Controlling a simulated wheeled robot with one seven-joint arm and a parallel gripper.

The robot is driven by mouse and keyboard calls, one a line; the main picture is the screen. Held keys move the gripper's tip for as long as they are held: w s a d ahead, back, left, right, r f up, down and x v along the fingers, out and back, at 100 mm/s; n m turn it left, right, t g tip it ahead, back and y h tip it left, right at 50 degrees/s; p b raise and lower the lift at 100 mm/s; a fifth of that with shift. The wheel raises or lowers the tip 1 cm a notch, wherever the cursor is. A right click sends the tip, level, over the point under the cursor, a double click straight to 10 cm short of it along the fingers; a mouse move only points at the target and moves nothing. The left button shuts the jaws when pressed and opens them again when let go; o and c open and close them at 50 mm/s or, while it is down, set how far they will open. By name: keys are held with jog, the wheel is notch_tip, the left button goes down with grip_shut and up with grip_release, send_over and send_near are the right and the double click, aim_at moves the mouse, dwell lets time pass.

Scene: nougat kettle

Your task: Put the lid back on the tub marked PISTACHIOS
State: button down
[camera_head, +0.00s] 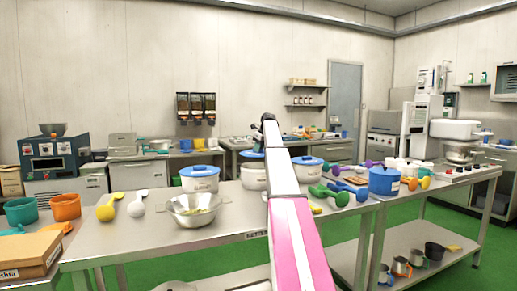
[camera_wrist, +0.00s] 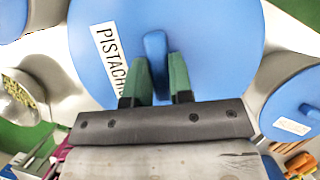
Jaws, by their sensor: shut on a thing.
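In the wrist view a round blue lid (camera_wrist: 215,35) fills the upper middle. Its white label reads PISTACH, with the rest hidden by a finger. The green fingertips of my gripper (camera_wrist: 160,72) are on both sides of the lid's raised blue handle (camera_wrist: 154,48), shut on it. Whatever is beneath the lid is hidden, so I cannot tell whether it touches a tub. In the head view my arm hides my gripper. A white tub (camera_head: 253,178) with blue on top stands on the steel table, partly behind my arm; its label cannot be read.
Other blue-lidded white tubs stand left (camera_head: 199,183) and right (camera_head: 307,172) of my arm. A steel bowl (camera_head: 193,210) is in front of the left one. A blue pot (camera_head: 384,182), green dumbbell-like items and scoops crowd the right. The table's front edge is mostly bare.

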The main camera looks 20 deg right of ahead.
jog(key=shift+a+f, duration=0.1)
jog(key=shift+f, duration=2.85)
jog(key=shift+f, duration=0.4)
jog(key=shift+c, duration=1.9)
grip_release()
jog(key=shift+r, duration=3.5)
